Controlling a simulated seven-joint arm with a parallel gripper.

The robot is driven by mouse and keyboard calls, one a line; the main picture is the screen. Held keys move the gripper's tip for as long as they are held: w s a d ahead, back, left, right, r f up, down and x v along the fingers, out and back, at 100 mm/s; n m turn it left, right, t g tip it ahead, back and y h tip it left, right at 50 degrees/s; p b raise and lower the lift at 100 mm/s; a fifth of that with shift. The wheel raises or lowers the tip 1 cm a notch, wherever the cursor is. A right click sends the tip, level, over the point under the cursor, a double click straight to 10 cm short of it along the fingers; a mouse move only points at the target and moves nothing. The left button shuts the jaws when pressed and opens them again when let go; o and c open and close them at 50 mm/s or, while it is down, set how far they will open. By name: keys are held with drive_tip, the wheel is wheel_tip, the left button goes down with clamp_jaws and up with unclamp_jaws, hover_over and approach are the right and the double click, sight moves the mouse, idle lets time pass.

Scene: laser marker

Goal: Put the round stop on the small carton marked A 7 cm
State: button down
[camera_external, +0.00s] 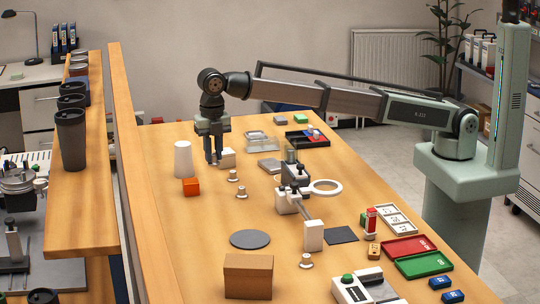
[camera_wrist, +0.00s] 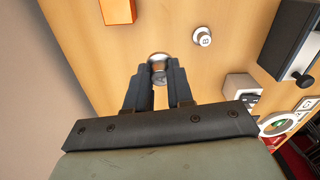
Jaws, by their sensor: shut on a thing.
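A pale box with dark print (camera_wrist: 240,88) shows right of the fingers in the wrist view. I cannot read its print. Other round stops (camera_external: 233,176) (camera_external: 242,192) (camera_external: 306,261) stand on the table.
A white cup (camera_external: 183,158) and an orange block (camera_external: 190,186) stand close left of my gripper. A dark-topped fixture (camera_external: 295,175) and white ring (camera_external: 326,187) lie to the right. A brown carton (camera_external: 248,275) and grey disc (camera_external: 250,239) are nearer the camera. A wooden partition (camera_external: 122,180) borders the left.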

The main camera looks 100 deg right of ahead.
drive_tip(key=s+d+r+m, duration=0.1)
drive_tip(key=d, duration=0.8)
drive_tip(key=s+d+r+m, duration=0.1)
drive_tip(key=d+r, duration=0.1)
drive_tip(key=d, duration=0.6)
drive_tip(key=r+n, duration=0.1)
drive_tip(key=n, duration=0.3)
hover_over(225, 151)
drive_tip(key=shift+w+d+f, duration=0.1)
drive_tip(key=shift+f, duration=2.35)
drive_tip(key=shift+d+f, duration=0.1)
drive_tip(key=shift+f, duration=2.35)
drive_tip(key=shift+f, duration=0.1)
drive_tip(key=c, duration=1)
unclamp_jaws()
wheel_tip(225, 151, up, 12)
